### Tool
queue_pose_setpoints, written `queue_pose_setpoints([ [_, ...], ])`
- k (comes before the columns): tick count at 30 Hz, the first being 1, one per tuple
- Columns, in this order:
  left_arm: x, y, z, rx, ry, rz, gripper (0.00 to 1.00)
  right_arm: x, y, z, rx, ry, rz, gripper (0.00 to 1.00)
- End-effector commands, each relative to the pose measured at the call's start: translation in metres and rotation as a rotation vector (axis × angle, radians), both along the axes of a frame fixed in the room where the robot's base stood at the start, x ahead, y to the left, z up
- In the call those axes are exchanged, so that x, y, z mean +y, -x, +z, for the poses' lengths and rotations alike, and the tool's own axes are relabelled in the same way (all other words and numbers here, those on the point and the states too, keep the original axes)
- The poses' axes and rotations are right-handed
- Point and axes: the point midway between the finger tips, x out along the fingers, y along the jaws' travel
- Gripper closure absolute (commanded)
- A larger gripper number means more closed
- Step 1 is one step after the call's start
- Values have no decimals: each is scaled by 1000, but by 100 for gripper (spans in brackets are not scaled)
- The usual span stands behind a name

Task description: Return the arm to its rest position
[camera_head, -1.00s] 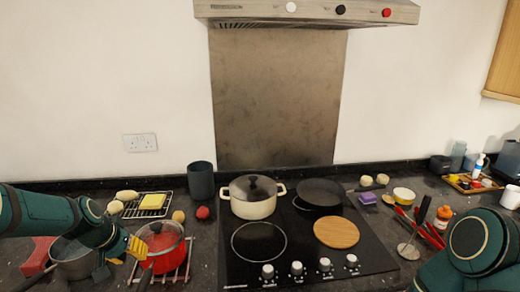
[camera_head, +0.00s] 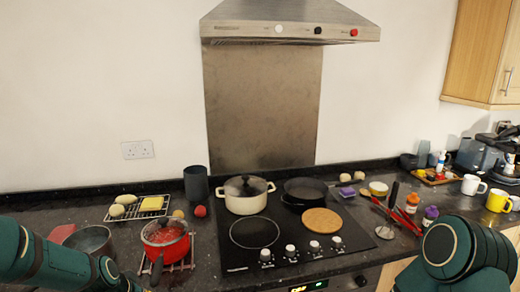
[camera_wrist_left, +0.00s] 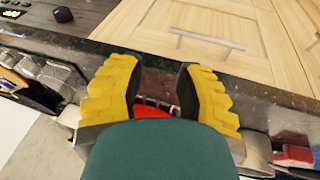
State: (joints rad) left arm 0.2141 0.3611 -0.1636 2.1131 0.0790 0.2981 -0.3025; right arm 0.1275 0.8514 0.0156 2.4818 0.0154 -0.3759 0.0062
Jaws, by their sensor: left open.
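My left arm (camera_head: 60,265) comes in low from the left in the head view, in front of the grey pot and the red pan; its fingers do not show clearly there. In the left wrist view my left gripper (camera_wrist_left: 158,82) has its two yellow fingers spread apart, with nothing held between them. Part of something red (camera_wrist_left: 153,108) shows beyond the fingers, partly hidden by my gripper body. My right arm (camera_head: 462,255) shows at the lower right of the head view; its gripper is out of frame.
The red pan (camera_head: 166,247) stands on a rack, with the grey pot (camera_head: 92,240) to its left. A cream pot (camera_head: 246,203) and a dark frying pan (camera_head: 304,191) are on the hob. Wooden cabinet fronts (camera_wrist_left: 200,30) and the counter edge show in the wrist view.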

Motion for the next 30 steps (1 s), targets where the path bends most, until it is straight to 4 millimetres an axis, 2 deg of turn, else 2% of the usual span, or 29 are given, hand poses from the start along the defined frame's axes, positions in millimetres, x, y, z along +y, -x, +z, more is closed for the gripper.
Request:
queue_pose_setpoints([
  [1, -22, 7, -26, 26, 12, -15, 66, 0, 1, -3, 2, 0, 1, 0],
  [4, -64, 24, -71, 58, 32, -28, 66, 0, 2, -6, 4, -1, 3, 0],
  [6, -97, 43, -101, 83, 53, -39, 66, 0, 3, -8, 7, -2, 5, 0],
  [9, -139, 74, -136, 112, 82, -51, 66, 1, 4, -11, 8, -2, 6, 0],
  [13, -179, 112, -164, 142, 121, -58, 66, 1, 5, -13, 11, -2, 8, 0],
  [15, -193, 126, -172, 152, 136, -60, 66, 1, 5, -14, 11, -2, 9, 0],
  [19, -205, 140, -178, 159, 152, -60, 66, 1, 6, -15, 13, -2, 9, 0],
  [30, -206, 141, -178, 159, 153, -60, 66, 1, 6, -15, 13, -2, 9, 0],
])
